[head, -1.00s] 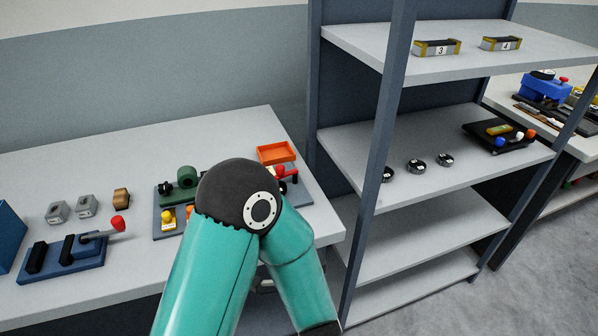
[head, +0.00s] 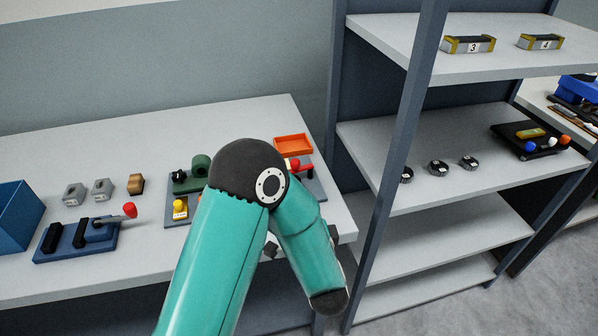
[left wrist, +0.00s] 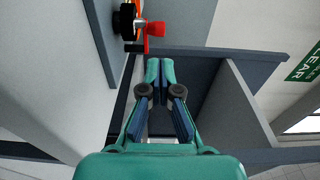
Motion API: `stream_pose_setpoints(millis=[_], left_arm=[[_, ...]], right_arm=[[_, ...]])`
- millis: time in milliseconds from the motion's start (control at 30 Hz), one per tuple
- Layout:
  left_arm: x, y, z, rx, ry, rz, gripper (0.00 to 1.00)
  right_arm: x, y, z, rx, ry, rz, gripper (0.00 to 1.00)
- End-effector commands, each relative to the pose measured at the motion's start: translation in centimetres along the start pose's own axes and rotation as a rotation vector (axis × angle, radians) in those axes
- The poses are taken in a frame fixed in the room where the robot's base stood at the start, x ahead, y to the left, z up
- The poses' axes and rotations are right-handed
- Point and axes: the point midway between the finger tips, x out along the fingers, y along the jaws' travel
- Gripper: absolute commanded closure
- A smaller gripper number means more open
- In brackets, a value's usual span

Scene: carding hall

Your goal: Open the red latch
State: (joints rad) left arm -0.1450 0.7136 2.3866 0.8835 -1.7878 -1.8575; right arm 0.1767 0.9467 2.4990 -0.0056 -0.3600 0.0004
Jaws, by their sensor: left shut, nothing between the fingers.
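A red latch part (head: 304,169) with a rounded red knob shows at the right end of the table, just right of my left arm's joint, which hides some of it. In the left wrist view, a red knob (left wrist: 155,29) and red bracket stand beside a black round part at the top. My left gripper (left wrist: 160,62) is shut and empty, its tips just below the red bracket in that view and apart from it. In the head view the gripper is mostly hidden by my arm. My right gripper is not in view.
The white table (head: 130,150) also holds an orange tray (head: 293,145), a blue fixture (head: 75,243) with a red-tipped lever, several small blocks and a blue bin (head: 18,220). A shelf unit with a dark post (head: 405,130) stands close at the right.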

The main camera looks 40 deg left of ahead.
Motion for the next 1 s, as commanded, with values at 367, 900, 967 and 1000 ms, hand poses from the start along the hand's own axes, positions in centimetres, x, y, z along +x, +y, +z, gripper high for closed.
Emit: stream_pose_setpoints(millis=[367, 900, 967, 1000], left_arm=[[7.6, -0.2, 0.1, 0.001, -0.002, -0.001, 1.00], [10.2, 0.0, -0.1, 0.001, 0.002, 0.000, 1.00], [10.2, 0.0, -0.1, 0.001, 0.003, 0.000, 1.00], [10.2, 0.0, -0.1, 0.001, 0.003, 0.000, 1.00]], right_arm=[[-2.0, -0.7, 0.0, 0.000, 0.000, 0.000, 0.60], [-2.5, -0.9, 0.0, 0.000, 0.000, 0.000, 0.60], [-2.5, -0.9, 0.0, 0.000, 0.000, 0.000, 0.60], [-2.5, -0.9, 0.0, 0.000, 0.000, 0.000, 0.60]])
